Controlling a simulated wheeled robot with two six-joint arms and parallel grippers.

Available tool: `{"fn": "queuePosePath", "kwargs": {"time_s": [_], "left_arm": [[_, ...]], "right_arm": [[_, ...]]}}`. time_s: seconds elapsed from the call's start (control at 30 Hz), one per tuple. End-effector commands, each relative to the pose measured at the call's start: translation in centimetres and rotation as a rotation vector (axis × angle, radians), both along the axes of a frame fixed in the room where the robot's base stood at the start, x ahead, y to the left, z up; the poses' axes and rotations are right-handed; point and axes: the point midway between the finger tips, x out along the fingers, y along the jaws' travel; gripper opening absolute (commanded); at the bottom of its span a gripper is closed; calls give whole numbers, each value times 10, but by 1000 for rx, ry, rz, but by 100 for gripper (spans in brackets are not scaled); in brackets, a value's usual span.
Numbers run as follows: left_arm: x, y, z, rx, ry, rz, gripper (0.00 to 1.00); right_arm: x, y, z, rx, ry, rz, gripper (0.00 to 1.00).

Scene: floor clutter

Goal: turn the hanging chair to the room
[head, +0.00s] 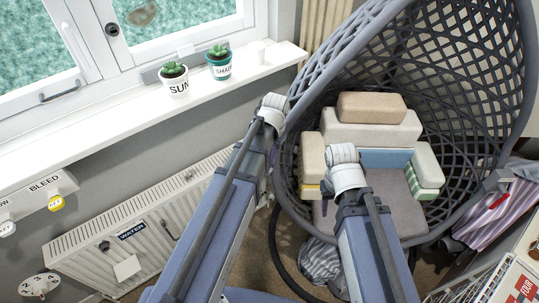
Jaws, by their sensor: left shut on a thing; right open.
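The hanging chair (470,60) is a grey woven egg-shaped shell filling the right half of the head view. Its open side shows cream, blue and green-striped cushions (372,134) and a grey-brown seat pad (401,200). My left gripper (275,103) is at the chair's left rim, shut on it; its fingers are mostly hidden behind the white wrist. My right gripper (345,165) is open in front of the seat cushions; its fingertips are hard to see, and I cannot tell whether it touches anything.
A white windowsill (110,115) with two potted succulents, "SUN" (174,87) and "SHADE" (219,70), runs along the left. A radiator (95,243) stands below it. Striped cloth (320,260) lies on the floor under the chair. A white rack (500,285) stands at the lower right.

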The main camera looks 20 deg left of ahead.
Motion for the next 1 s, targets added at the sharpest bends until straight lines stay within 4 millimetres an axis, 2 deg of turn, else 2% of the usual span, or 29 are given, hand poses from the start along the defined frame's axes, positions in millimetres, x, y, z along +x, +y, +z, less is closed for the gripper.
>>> {"fn": "queuePosePath", "kwargs": {"time_s": [0.77, 0.87, 1.0], "left_arm": [[1, 0, 0, -2, 1, 2, 0], [6, 2, 0, -1, -1, 2, 0], [27, 12, 0, -1, -5, 5, 0]], "right_arm": [[0, 0, 0, 0, 0, 0, 50], [0, 0, 0, 0, 0, 0, 50], [0, 0, 0, 0, 0, 0, 50]]}}
